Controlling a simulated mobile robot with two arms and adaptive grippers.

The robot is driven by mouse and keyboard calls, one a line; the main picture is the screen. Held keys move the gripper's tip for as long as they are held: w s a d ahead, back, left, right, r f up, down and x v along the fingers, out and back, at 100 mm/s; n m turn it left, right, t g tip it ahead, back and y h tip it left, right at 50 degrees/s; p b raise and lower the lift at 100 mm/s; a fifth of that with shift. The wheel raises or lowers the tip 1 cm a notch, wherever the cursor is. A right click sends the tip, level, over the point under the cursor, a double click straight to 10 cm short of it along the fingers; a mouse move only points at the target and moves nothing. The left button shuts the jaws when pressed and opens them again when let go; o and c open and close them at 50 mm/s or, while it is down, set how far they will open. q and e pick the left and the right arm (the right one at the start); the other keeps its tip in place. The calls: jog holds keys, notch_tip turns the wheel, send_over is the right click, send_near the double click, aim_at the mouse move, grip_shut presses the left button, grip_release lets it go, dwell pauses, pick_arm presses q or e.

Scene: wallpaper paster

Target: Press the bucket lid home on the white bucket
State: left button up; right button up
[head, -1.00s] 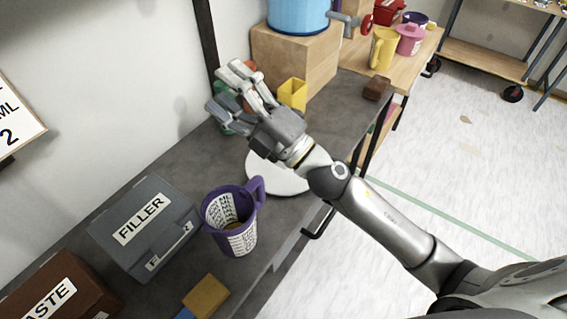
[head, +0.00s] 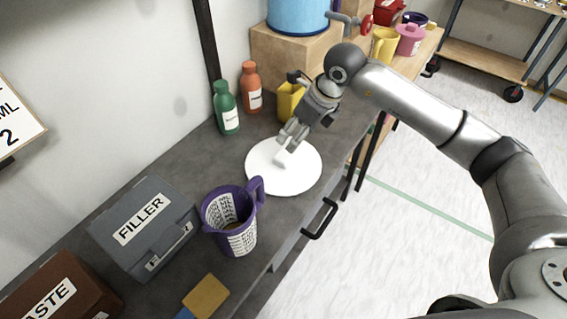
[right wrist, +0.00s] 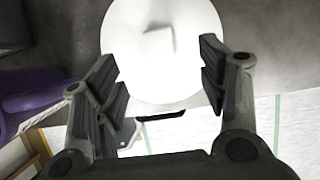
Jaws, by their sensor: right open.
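The white round bucket lid (head: 300,177) lies level at the middle of the grey bench in the head view. A small raised grip stands at its centre. The lid also fills the top middle of the right wrist view (right wrist: 130,75), its grip between my finger lines. No wall of a white bucket shows, so I cannot tell what is under the lid. My right gripper (head: 290,140) points down over the lid, close to the grip; it shows in the right wrist view too (right wrist: 158,80), open, with nothing held. My left gripper is out of view.
A purple jug (head: 232,225) stands just in front of the lid, beside a grey FILLER box (head: 143,228). Green (head: 226,108) and orange (head: 251,90) bottles and a yellow container (head: 290,101) stand behind. A drawer handle (head: 320,220) juts from the bench's right edge.

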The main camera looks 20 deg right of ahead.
send_over(284, 156)
jog(key=s+d, duration=0.1)
jog(key=d, duration=0.1)
jog(key=f, duration=0.5)
jog(key=shift+a+p, duration=0.25)
jog(key=shift+p, duration=0.15)
jog(key=f, duration=0.2)
jog(key=a+f+p, duration=0.1)
jog(key=f, duration=0.1)
jog(key=shift+w+a+p, duration=0.1)
jog(key=shift+p, duration=0.2)
jog(key=shift+w+a+f, duration=0.1)
jog(key=shift+w+f, duration=0.15)
jog(key=shift+f, duration=0.3)
jog(key=c, duration=1.1)
